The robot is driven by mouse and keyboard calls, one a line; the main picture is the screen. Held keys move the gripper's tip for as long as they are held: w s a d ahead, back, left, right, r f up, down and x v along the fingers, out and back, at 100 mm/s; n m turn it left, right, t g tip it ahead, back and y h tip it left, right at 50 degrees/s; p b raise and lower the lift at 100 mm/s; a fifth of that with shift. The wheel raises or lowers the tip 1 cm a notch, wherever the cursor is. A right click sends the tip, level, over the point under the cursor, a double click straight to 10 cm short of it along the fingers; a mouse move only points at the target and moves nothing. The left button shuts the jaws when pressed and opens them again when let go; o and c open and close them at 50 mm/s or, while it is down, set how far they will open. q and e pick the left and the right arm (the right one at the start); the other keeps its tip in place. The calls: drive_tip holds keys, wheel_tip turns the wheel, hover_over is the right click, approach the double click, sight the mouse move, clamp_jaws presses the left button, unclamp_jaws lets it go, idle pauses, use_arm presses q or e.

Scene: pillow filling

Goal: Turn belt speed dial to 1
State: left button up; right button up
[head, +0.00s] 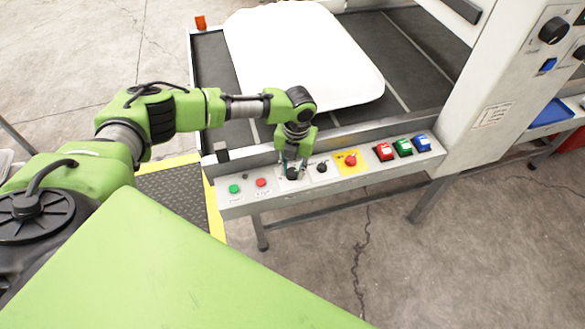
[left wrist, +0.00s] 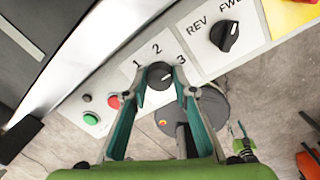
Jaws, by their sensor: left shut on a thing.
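The belt speed dial (head: 292,174) is a black knob on a white plate of the control panel (head: 335,187). In the left wrist view the dial (left wrist: 160,75) has the numbers 1, 2 and 3 around it, with 1 at the left and 3 at the right. I cannot tell for sure which number its pointer faces. My left gripper (head: 291,163) comes down on the dial from above. Its two fingers (left wrist: 160,84) are on either side of the dial and shut on it. My right gripper is not in view.
Left of the dial are a green button (head: 234,189) and a red button (head: 261,183). Right of it are the REV/FWD knob (head: 322,167), a red stop button on yellow (head: 350,160) and several coloured switches. Behind, a white pillow cover (head: 300,60) lies on the dark belt (head: 212,65).

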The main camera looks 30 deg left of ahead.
use_arm(q)
drive_tip(key=n+p, duration=0.2)
drive_tip(key=n, duration=0.2)
drive_tip(key=shift+r+p, duration=0.15)
drive_tip(key=shift+p, duration=0.2)
drive_tip(key=n+p, duration=0.1)
drive_tip(key=n, duration=0.2)
drive_tip(key=shift+n+p, duration=0.3)
drive_tip(key=shift+p, duration=0.1)
drive_tip(key=n+p, duration=0.1)
drive_tip(key=n, duration=0.2)
drive_tip(key=shift+n+p, duration=0.3)
drive_tip(key=n+p, duration=0.3)
drive_tip(key=n, duration=0.3)
drive_tip(key=shift+a+h, duration=0.1)
drive_tip(key=shift+h, duration=0.3)
drive_tip(key=n+p, duration=0.2)
drive_tip(key=n, duration=0.4)
drive_tip(key=shift+a, duration=0.1)
drive_tip(key=shift+n, duration=0.3)
drive_tip(key=o, duration=1.1)
